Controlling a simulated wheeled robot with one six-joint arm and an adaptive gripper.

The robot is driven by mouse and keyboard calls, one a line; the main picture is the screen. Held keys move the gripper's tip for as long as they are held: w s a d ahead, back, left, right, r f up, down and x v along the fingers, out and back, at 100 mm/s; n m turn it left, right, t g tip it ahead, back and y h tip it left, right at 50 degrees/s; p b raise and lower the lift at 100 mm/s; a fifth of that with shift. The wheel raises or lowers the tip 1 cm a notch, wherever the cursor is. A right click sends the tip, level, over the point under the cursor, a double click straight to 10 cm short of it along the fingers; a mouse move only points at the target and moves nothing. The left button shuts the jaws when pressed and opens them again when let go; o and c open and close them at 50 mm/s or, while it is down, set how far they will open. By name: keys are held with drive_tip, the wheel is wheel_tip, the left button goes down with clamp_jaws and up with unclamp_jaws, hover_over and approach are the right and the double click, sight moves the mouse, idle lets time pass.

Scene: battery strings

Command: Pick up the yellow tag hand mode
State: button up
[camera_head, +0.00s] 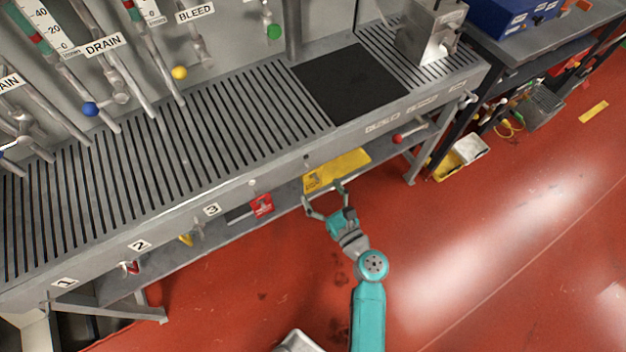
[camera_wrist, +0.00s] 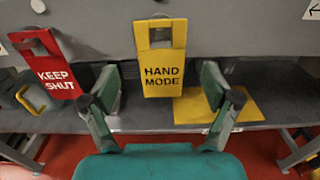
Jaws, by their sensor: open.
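The yellow tag (camera_wrist: 163,75) reads HAND MODE and hangs upright on the grey bench front in the wrist view, with a slot near its top. In the head view the tag (camera_head: 311,181) shows at the left end of a yellow patch under the bench edge. My gripper (camera_head: 323,194) is open and empty in front of the bench. In the wrist view the open fingers of my gripper (camera_wrist: 160,88) stand left and right of the tag's lower part, with gaps on both sides. I cannot tell how far ahead the tag is.
A red KEEP SHUT tag (camera_wrist: 52,65) hangs to the left. A flat yellow sheet (camera_wrist: 240,108) lies on the lower shelf (camera_wrist: 140,122) behind and right. A red-knobbed lever (camera_head: 398,138) sticks out from the bench front on the right. The red floor is clear around my arm.

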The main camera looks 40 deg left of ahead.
sight(313, 179)
drive_tip(key=x, duration=0.4)
drive_tip(key=shift+w+a, duration=0.25)
drive_tip(key=shift+a, duration=0.1)
drive_tip(key=c, duration=1)
